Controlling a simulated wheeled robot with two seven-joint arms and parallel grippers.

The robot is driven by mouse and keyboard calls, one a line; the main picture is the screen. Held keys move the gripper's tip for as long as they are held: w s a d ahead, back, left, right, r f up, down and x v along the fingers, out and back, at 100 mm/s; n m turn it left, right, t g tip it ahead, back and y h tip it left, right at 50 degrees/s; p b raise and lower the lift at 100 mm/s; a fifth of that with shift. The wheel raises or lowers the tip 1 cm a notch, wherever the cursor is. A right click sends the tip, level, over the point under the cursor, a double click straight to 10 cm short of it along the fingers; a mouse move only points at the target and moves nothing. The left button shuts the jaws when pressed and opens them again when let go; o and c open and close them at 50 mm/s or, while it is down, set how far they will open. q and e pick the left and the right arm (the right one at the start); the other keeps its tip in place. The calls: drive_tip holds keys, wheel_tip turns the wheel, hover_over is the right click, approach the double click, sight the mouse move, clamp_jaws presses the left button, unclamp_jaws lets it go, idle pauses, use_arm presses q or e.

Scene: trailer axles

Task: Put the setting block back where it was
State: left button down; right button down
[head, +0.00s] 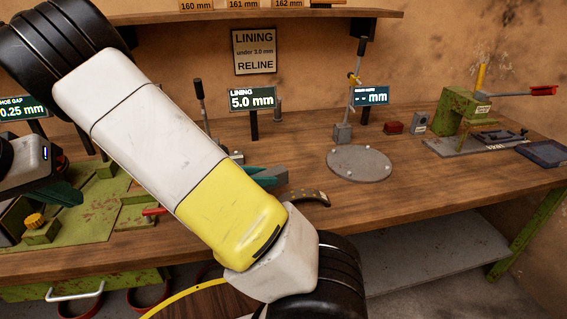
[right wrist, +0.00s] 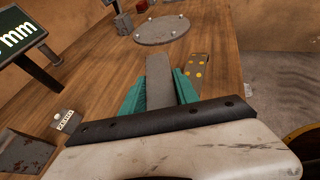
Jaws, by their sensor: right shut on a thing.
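My right gripper (right wrist: 161,95) is shut on a plain grey bar-shaped block, which I take for the setting block (right wrist: 159,72). The block sticks out beyond the teal fingers, above the wooden bench, in the right wrist view. In the head view the right gripper (head: 268,177) shows partly behind my own white and yellow arm, and I cannot make out the block clearly there. My left gripper (head: 62,194) is at the left edge of the head view, over the green fixture, with teal fingers partly visible; its opening is unclear.
A round grey plate (head: 359,164) lies on the bench behind the right gripper. A curved strip with yellow dots (head: 308,198) lies nearby. A lining display (head: 252,99) reads 5.0 mm. A green press (head: 462,112) stands at right. A shelf (head: 330,14) carries millimetre labels. The bench's front right is clear.

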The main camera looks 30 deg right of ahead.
drive_tip(key=w+d, duration=0.3)
drive_tip(key=d, duration=0.1)
drive_tip(key=w+d+f, duration=0.1)
drive_tip(key=w+d, duration=0.2)
drive_tip(key=d, duration=0.1)
drive_tip(key=w+d, duration=0.3)
drive_tip(key=d, duration=0.1)
drive_tip(key=shift+w+f, duration=0.15)
drive_tip(key=f, duration=0.2)
drive_tip(key=shift+w+d+f, duration=0.3)
drive_tip(key=shift+w+d, duration=0.1)
drive_tip(key=shift+f, duration=0.55)
drive_tip(key=shift+f, duration=0.1)
drive_tip(key=c, duration=0.9)
unclamp_jaws()
